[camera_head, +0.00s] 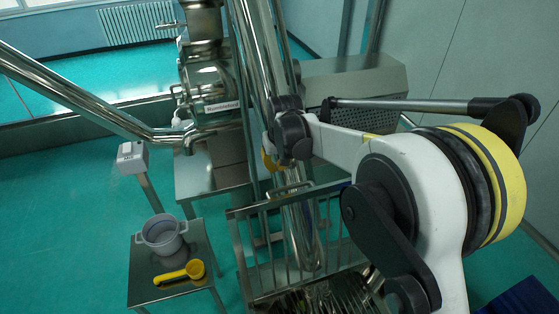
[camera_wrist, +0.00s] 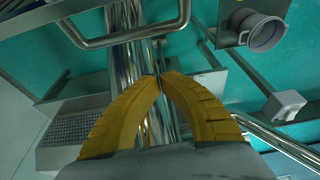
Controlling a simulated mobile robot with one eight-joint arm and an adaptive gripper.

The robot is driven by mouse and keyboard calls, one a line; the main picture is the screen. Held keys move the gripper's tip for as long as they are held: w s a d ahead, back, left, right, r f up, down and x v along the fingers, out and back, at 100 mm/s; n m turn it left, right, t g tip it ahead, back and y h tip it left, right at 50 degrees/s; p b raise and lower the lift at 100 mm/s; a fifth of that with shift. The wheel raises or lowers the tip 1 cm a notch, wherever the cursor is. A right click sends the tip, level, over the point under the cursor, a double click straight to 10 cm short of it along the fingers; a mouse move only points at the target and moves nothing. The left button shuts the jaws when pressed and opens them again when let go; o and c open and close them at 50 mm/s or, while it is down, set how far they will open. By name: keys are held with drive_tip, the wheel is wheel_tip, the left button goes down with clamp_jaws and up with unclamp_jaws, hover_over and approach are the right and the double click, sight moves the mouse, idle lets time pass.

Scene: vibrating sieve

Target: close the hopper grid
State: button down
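The hopper grid (camera_head: 250,255) is a steel barred frame that stands raised in the lower middle of the head view. My arm partly covers the hopper below it. A bent steel handle (camera_wrist: 130,38) shows in the upper left of the wrist view. My gripper (camera_wrist: 159,76) has two yellow curved fingers. Their tips come together just beside the handle, and the handle bar does not appear to be between them. In the head view only a small yellow part of my gripper (camera_head: 270,160) shows behind my arm, above the grid.
A control box (camera_head: 132,156) stands on a post. Shiny pipes and a sieve machine (camera_head: 210,85) are behind. Green floor at left is clear.

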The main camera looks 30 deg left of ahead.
drive_tip(key=shift+s+d+f+b, duration=0.15)
drive_tip(key=shift+s+d+f, duration=0.2)
drive_tip(key=shift+f, duration=0.25)
drive_tip(key=shift+s+d+f+b, duration=0.15)
drive_tip(key=shift+s+d+f, duration=0.15)
drive_tip(key=shift+f, duration=0.35)
drive_tip(key=shift+s+d+f+b, duration=0.15)
drive_tip(key=shift+s+d+f, duration=0.1)
drive_tip(key=shift+d+f, duration=0.25)
drive_tip(key=shift+s, duration=0.1)
